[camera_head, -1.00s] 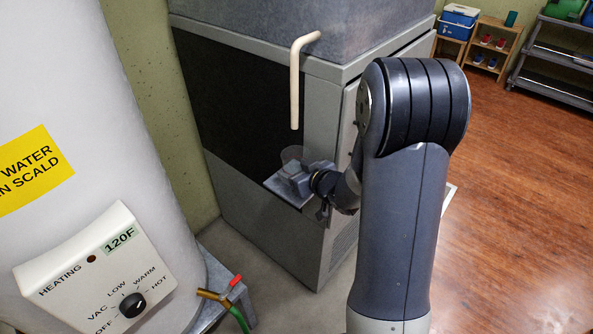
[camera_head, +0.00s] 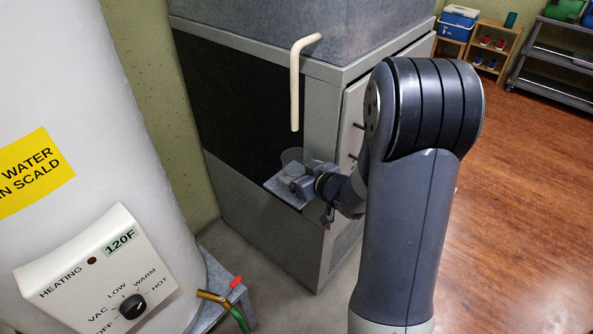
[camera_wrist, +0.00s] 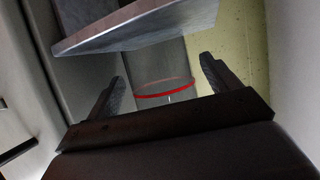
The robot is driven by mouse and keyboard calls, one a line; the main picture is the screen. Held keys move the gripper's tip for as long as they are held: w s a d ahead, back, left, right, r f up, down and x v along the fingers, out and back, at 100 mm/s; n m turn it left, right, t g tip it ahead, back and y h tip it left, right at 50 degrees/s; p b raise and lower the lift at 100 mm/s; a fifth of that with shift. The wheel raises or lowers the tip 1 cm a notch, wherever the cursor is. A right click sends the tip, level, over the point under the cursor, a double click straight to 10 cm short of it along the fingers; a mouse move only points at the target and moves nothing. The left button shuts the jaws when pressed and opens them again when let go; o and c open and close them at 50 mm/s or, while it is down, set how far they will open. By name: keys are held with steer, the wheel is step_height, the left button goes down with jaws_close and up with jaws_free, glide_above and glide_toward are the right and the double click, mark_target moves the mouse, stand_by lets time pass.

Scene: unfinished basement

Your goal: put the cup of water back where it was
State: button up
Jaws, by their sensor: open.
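A clear cup (camera_head: 291,156) stands on a small grey shelf (camera_head: 278,187) at the front of a dark-panelled metal cabinet. My gripper (camera_head: 298,176) is just in front of the cup and hides its lower part. In the wrist view the cup (camera_wrist: 165,83) shows as a clear cylinder with a red ring, against the shelf plate (camera_wrist: 125,28). My gripper's fingers (camera_wrist: 162,70) are spread apart, and the cup shows between them, farther off. The water in the cup cannot be made out.
A cream pipe (camera_head: 295,85) hangs over the shelf area. The cabinet (camera_head: 262,230) stands close to my arm. A white water heater (camera_head: 80,130) fills the left side, with a hose fitting (camera_head: 222,298) below. Open wooden floor (camera_head: 520,200) lies at right.

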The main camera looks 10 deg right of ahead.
steer(key=p+v, duration=0.1)
steer(key=v, duration=0.9)
steer(key=shift+s+r, duration=0.1)
steer(key=shift+s, duration=0.05)
steer(key=shift+c, duration=0.4)
stand_by(0.6)
